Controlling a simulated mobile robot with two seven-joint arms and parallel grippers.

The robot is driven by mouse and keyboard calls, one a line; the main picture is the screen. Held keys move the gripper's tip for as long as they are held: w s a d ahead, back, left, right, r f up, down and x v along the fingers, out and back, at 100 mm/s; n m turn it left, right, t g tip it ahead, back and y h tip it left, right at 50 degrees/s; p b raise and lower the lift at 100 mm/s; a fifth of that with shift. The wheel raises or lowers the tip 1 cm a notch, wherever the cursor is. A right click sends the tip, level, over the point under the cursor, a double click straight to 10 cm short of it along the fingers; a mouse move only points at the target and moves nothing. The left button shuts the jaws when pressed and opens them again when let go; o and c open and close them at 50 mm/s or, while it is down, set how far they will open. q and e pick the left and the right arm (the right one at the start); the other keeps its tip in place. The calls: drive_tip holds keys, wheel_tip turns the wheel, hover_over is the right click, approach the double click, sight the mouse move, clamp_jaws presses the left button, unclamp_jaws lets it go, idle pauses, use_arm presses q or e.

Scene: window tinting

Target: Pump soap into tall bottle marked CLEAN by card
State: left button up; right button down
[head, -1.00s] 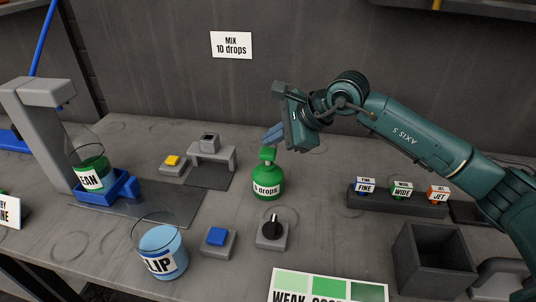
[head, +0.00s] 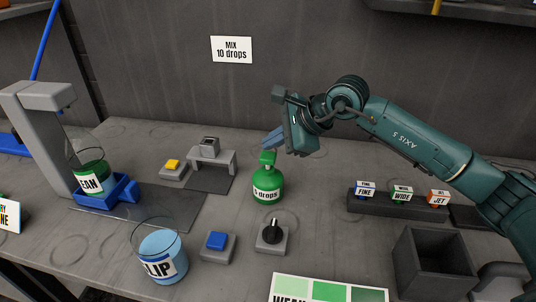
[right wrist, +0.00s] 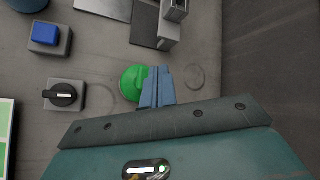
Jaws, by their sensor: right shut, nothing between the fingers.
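In the right wrist view the fingers (right wrist: 158,88) partly cover the green bottle (right wrist: 132,82); contact cannot be told. The clear bottle with a partly visible "CLEAN" label (head: 89,183) holds green liquid and stands in the blue cradle (head: 122,188) at the left. The card (head: 231,49) reads "MIX 10 drops". My left gripper is out of view.
A grey dispenser stand (head: 45,125) rises beside the cradle. FINE, WIDE and JET nozzles (head: 402,195) and a dark bin (head: 434,262) are at the right.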

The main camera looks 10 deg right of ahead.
sight(268, 155)
idle(0.7)
drive_tip(key=shift+f+b, duration=0.45)
drive_tip(key=shift+b, duration=0.15)
drive_tip(key=shift+f+b, duration=0.9)
drive_tip(key=shift+f, duration=0.15)
idle(1.0)
drive_tip(key=shift+r, duration=0.1)
drive_tip(key=shift+r+p, duration=0.6)
drive_tip(key=shift+r, duration=0.7)
drive_tip(key=shift+r, duration=0.1)
drive_tip(key=shift+r+p, duration=1.2)
drive_tip(key=shift+r, duration=1.25)
